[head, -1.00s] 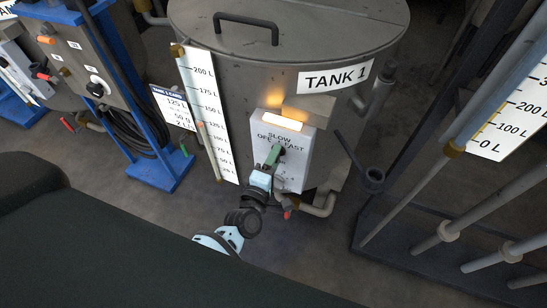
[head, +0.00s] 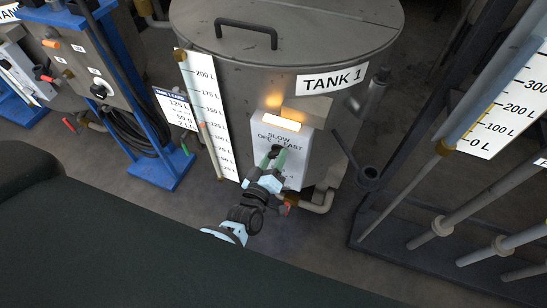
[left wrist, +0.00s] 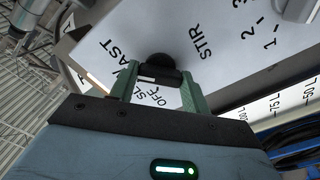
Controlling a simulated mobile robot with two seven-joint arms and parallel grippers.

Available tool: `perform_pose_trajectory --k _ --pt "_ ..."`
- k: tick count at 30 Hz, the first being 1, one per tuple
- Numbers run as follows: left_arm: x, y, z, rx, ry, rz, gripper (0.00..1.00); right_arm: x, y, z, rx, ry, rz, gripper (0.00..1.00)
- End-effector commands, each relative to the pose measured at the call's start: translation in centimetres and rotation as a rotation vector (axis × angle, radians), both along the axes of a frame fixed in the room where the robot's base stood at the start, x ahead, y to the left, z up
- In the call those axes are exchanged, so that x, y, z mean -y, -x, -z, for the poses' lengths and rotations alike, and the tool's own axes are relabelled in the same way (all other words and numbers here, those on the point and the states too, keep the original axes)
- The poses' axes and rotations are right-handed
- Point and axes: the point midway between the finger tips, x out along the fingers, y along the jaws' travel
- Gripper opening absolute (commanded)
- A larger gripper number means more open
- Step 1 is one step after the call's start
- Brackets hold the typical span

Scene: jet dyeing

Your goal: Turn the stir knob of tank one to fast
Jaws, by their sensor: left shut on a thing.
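Tank one (head: 240,85) is a grey metal drum with a white "TANK 1" label. On its front is a pale control panel (head: 292,170) marked SLOW, OFF and FAST; the left wrist view also shows STIR on it (left wrist: 225,35). The black stir knob (left wrist: 158,66) sits between the green fingers of my left gripper (left wrist: 157,90), which is shut on it. In the head view the gripper (head: 276,157) reaches the panel from below and partly hides it. I cannot tell which mark the knob points to. My right gripper is not in view.
A lit orange lamp (head: 282,124) is above the panel. A white litre scale (head: 207,110) stands left of it. A pipe with a valve (head: 318,203) is below right. A blue-framed stand (head: 160,168) is at left, and a pipe rack (head: 440,225) at right.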

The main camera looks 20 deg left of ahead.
Motion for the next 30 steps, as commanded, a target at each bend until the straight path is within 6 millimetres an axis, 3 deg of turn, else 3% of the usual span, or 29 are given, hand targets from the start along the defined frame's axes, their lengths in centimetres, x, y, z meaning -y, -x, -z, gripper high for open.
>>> perform_pose_trajectory --k 20,21,26,30 --pt "-0.03 0.05 0.08 0.001 -0.068 0.000 0.24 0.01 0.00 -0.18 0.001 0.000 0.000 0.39" --pt "-0.03 0.05 0.08 0.001 -0.068 0.000 0.50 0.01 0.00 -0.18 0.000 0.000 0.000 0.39" --pt "-0.02 0.03 0.05 0.002 -0.066 0.000 0.69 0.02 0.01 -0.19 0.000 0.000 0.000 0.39" --pt "-0.02 0.02 0.03 0.002 -0.065 0.000 0.69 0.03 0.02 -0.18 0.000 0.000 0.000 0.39"
